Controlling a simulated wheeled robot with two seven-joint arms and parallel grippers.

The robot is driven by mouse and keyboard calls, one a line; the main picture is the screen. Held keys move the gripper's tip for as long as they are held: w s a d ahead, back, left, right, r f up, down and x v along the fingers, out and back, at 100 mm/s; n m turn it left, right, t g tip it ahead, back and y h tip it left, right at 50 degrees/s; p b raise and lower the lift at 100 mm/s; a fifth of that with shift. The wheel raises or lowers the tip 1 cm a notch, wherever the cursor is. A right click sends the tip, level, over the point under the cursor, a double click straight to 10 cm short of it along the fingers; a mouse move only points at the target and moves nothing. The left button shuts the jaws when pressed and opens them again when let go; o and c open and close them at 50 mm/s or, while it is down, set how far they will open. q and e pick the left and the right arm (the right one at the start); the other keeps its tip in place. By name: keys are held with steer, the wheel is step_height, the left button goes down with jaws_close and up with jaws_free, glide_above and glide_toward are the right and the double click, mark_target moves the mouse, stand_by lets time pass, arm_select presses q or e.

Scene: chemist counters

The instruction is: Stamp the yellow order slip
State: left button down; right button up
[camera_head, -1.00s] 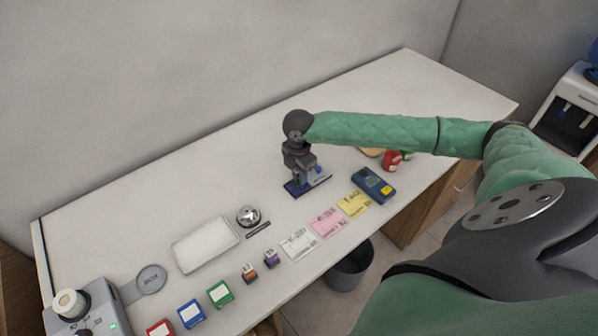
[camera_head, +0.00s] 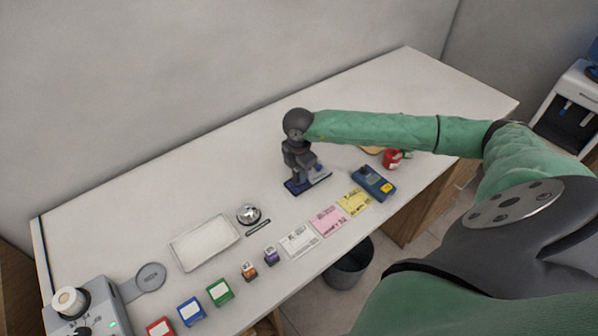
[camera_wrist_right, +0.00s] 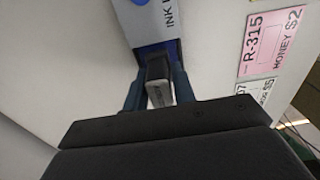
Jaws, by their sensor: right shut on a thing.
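The yellow order slip (camera_head: 354,202) lies flat at the front edge of the counter, beside the card terminal. My right gripper (camera_head: 301,178) is over the blue ink pad (camera_head: 321,178), left of and behind the slip. In the right wrist view, my right gripper (camera_wrist_right: 158,92) is shut on a stamp (camera_wrist_right: 158,94), its grey top showing between the fingers. The blue ink pad with its "INK" lid (camera_wrist_right: 150,18) lies beyond the fingers there. The stamp's lower end is hidden, so I cannot tell whether it touches the pad. My left gripper is out of view.
Pink (camera_head: 328,221) and white (camera_head: 300,241) slips lie left of the yellow one. A blue card terminal (camera_head: 373,184) stands to its right. A bell (camera_head: 248,215), white tray (camera_head: 205,243) and several coloured boxes are further left.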

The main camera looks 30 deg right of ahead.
steer(key=shift+s+f+b, duration=0.1)
steer(key=shift+f+b, duration=0.25)
steer(key=shift+b, duration=0.15)
stand_by(2.2)
steer(key=shift+r+p, duration=1.05)
steer(key=shift+r, duration=2.5)
steer(key=shift+f, duration=0.1)
